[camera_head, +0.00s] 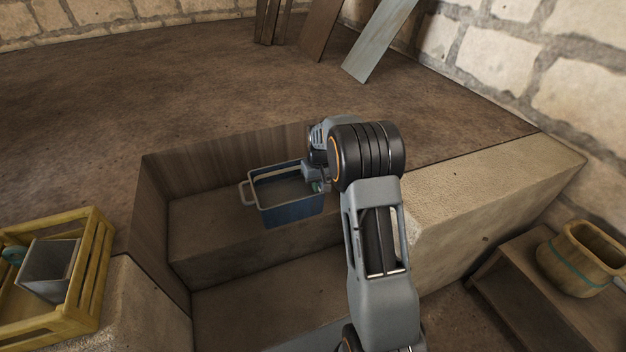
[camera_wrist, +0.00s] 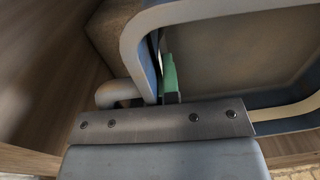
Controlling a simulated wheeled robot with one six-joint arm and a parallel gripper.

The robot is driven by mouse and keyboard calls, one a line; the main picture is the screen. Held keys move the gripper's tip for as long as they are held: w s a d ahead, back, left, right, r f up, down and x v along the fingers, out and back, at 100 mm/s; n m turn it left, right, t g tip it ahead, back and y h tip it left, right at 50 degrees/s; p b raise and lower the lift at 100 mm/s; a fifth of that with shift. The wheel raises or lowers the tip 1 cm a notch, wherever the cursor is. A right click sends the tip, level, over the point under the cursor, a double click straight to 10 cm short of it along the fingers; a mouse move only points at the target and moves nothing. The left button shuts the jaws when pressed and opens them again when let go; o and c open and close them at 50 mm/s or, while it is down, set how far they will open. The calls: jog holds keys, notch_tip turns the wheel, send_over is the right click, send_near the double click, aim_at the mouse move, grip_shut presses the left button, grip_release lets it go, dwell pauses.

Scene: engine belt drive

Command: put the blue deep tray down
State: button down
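The blue deep tray (camera_head: 293,211) is in the recess among the stone steps, with a pale handle loop at its left end. It looks roughly level. My gripper (camera_head: 319,184) is at the tray's right end, shut on its rim or handle there. In the wrist view, the tray's blue-grey rim (camera_wrist: 132,40) and inside fill the upper right, and a green finger pad (camera_wrist: 169,74) of my gripper lies against the tray wall. The other finger is hidden. I cannot tell whether the tray's underside touches the step (camera_head: 215,232) below it.
A yellow slatted crate (camera_head: 92,262) holding a grey bin (camera_head: 48,270) stands at left. Boards (camera_head: 378,40) lean at the back wall. The brown floor behind the recess is mostly clear.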

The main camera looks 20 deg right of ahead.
jog(key=shift+s+r, duration=0.3)
jog(key=shift+s, duration=0.25)
jog(key=shift+s+r, duration=0.25)
jog(key=shift+s, duration=0.25)
jog(key=shift+s+a+f+m, duration=0.2)
jog(key=shift+s+a+f, duration=0.1)
jog(key=shift+s+f, duration=0.15)
jog(key=shift+s+a+f+m, duration=0.25)
jog(key=shift+s+f, duration=0.1)
jog(key=shift+f, duration=0.15)
jog(key=s+a+f, duration=0.2)
jog(key=s+a, duration=0.2)
jog(key=a, duration=0.1)
notch_tip(320, 180, up, 12)
jog(key=p, duration=1.9)
send_over(318, 195)
jog(key=s+a, duration=0.4)
jog(key=a, duration=0.2)
jog(key=r+n+p, duration=0.1)
jog(key=p, duration=0.2)
jog(key=shift+s+r+p, duration=0.1)
jog(key=shift+r+p, duration=0.25)
jog(key=shift+p, duration=0.05)
jog(key=shift+f, duration=0.1)
